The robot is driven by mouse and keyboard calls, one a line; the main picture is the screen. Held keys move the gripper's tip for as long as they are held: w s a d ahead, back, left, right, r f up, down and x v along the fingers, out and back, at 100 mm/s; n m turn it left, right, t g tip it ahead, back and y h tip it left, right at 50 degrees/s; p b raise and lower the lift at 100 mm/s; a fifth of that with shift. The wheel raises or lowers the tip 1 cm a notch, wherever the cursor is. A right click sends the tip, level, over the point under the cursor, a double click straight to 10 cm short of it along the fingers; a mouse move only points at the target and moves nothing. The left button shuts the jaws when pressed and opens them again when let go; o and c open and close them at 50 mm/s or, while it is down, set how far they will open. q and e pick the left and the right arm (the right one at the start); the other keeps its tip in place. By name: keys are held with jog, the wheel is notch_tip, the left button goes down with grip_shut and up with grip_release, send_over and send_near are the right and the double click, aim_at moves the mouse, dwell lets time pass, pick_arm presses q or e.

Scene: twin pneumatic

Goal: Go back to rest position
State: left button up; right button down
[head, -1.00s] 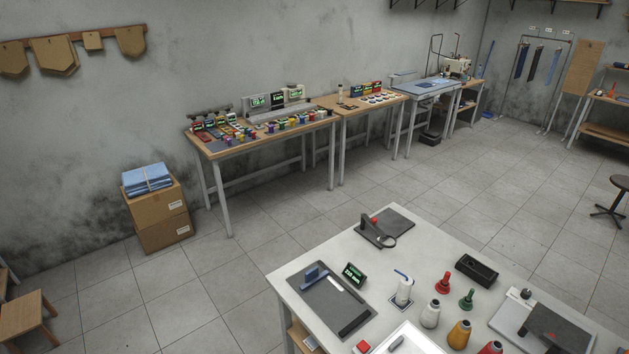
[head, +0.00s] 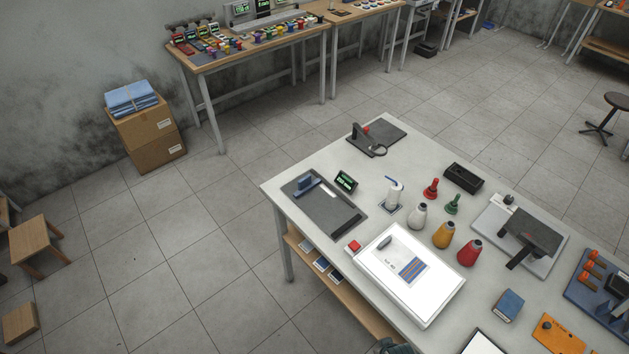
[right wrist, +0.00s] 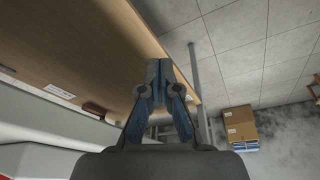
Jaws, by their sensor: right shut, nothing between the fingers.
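In the right wrist view my right gripper (right wrist: 159,72) is shut, its blue-padded fingers together with nothing between them. It is beside the underside or shelf of a wooden-edged bench (right wrist: 100,50), with tiled floor and stacked cardboard boxes beyond. In the head view a small dark piece of what may be my arm shows at the bottom edge, near the bench's front. My left gripper is in neither view. The white work table (head: 300,200) fills the lower right of the head view.
On the table stand a white light panel (head: 440,302), cones of thread (head: 443,236), a black box (head: 470,178) and a dark press (head: 534,230). A wooden stool (head: 42,240) and cardboard boxes (head: 158,151) stand left. Tiled floor between is clear.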

jog(key=s+f+g+b, duration=0.1)
jog(key=s+f, duration=0.2)
jog(key=f, duration=1.1)
jog(key=s+f+b, duration=0.2)
jog(key=s+f, duration=0.2)
jog(key=f, duration=0.9)
jog(key=s+d+f+g+b, duration=0.1)
jog(key=s+d+f, duration=0.2)
jog(key=s+f, duration=0.9)
jog(key=shift+s+f, duration=0.2)
jog(key=shift+s, duration=0.75)
jog(key=shift+s+d, duration=0.1)
jog(key=shift+s, duration=0.05)
